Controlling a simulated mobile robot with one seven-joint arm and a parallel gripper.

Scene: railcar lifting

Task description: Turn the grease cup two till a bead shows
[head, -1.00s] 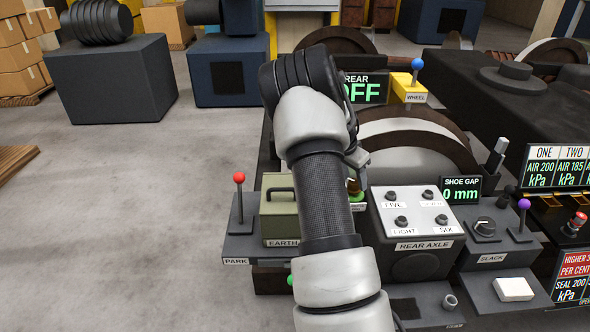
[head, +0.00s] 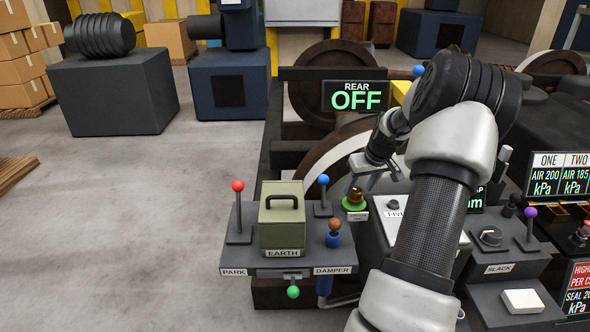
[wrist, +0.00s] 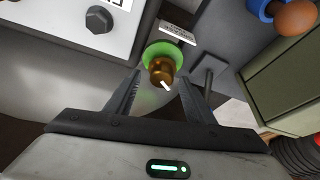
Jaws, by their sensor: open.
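A small amber-brown cup on a green round base (head: 355,200) stands beside the grey panel. My gripper (head: 368,181) is open just above and beside the cup. In the wrist view the gripper (wrist: 170,80) has its fingers apart on either side of it. I cannot tell whether either finger touches it.
The EARTH box (head: 282,225) stands left of the cup. A blue-knobbed lever (head: 323,195) and the orange-topped DAMPER knob (head: 334,232) are close by. The REAR display (head: 355,97) reads OFF.

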